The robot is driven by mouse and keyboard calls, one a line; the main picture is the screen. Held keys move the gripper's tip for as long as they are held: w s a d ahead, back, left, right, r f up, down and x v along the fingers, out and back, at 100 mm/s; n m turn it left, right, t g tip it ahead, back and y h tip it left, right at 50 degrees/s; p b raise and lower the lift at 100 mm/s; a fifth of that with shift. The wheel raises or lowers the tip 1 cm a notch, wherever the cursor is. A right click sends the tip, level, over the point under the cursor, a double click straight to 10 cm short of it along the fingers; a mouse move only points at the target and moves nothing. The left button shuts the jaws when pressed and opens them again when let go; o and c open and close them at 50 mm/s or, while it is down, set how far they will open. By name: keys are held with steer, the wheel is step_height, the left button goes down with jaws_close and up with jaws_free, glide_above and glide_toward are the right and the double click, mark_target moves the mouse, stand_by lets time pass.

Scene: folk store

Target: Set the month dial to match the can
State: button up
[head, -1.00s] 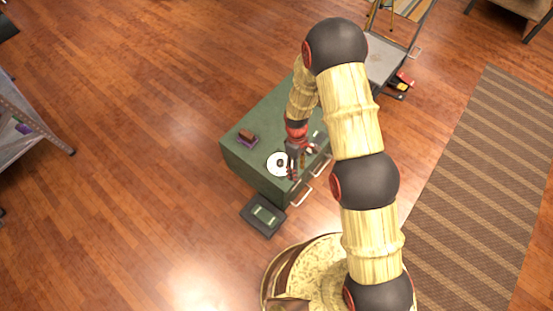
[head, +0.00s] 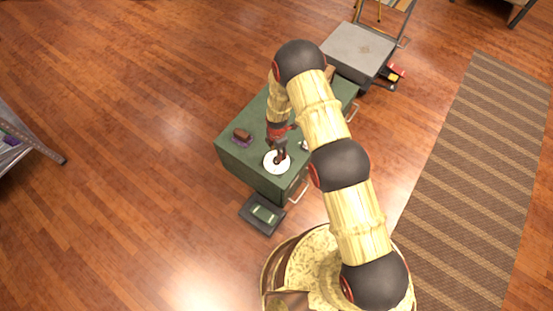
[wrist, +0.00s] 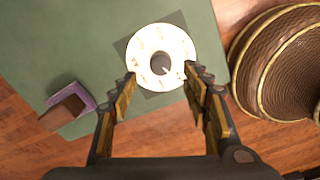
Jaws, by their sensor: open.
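The month dial (head: 268,161) is a white disc on the green cabinet top; in the wrist view the dial (wrist: 177,44) has faint markings around its rim, too small to read, and a dark round knob (wrist: 160,63) at its centre. My gripper (head: 281,157) is over the dial, pointing down. In the wrist view my gripper (wrist: 161,82) is open and empty, its fingertips on either side of the disc's lower part; I cannot tell the height gap. A small pale object (head: 304,145) lies right of my gripper; I cannot tell whether it is the can.
The green cabinet (head: 237,158) has drawer handles on its right side. A brown block (head: 242,134) sits on a purple base (head: 241,142) at the top's left. A dark device (head: 262,214) lies on the floor in front. A grey cart (head: 358,48) stands behind.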

step_height(320, 180, down, 7)
steer(key=shift+f+b, duration=0.1)
steer(key=shift+b, duration=1)
steer(key=shift+c, duration=0.6)
steer(key=c, duration=1)
